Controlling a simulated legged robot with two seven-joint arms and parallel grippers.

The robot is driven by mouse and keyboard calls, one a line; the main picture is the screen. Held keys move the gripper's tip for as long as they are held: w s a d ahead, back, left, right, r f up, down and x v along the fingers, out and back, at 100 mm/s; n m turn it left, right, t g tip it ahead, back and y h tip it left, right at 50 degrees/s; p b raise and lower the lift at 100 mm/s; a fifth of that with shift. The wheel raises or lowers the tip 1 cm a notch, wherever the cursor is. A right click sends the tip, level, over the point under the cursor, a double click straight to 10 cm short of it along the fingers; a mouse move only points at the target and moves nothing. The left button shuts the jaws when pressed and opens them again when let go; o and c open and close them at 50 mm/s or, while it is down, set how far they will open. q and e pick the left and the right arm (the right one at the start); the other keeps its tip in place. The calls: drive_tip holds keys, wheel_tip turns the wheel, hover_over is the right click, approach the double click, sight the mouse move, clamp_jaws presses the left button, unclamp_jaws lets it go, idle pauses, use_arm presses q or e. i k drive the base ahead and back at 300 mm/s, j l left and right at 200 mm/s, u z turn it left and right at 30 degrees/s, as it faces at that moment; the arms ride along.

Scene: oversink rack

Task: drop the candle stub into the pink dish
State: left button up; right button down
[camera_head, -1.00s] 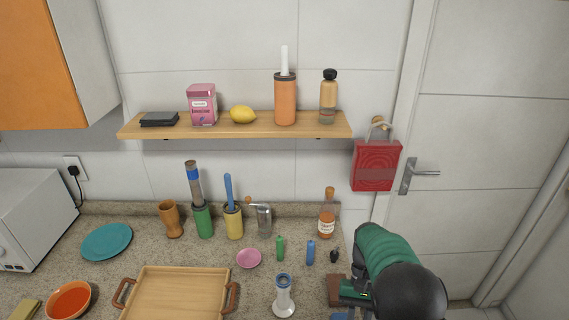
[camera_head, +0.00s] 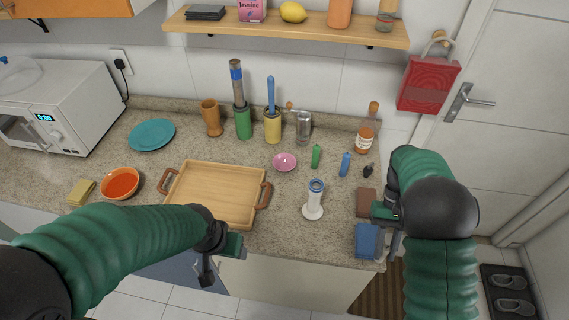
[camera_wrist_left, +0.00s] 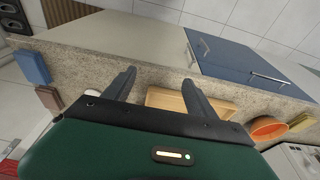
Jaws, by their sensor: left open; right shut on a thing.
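The pink dish (camera_head: 285,162) lies on the counter and looks empty. To its right are a small green piece (camera_head: 316,156), a small blue piece (camera_head: 345,164) and a small dark piece (camera_head: 368,170). A white stand (camera_head: 314,200) with a blue-rimmed top is in front of the dish. I cannot tell which of these, if any, is the candle stub. My right gripper (camera_head: 384,212) is shut by the counter's right end; what it grips is hidden. My left gripper (camera_head: 222,260) is open and empty before the counter's front edge; its fingers show in the left wrist view (camera_wrist_left: 159,78).
A wooden tray (camera_head: 215,193), orange bowl (camera_head: 120,183) and teal plate (camera_head: 152,134) occupy the left. Brown (camera_head: 366,202) and blue (camera_head: 367,240) blocks lie at the right edge. Several tall containers and a bottle (camera_head: 368,130) line the back. Bare counter separates dish and stand.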

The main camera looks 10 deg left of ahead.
sight(289, 165)
drive_tip(key=u, duration=0.9)
drive_tip(key=l+u, duration=0.75)
drive_tip(key=i, duration=0.05)
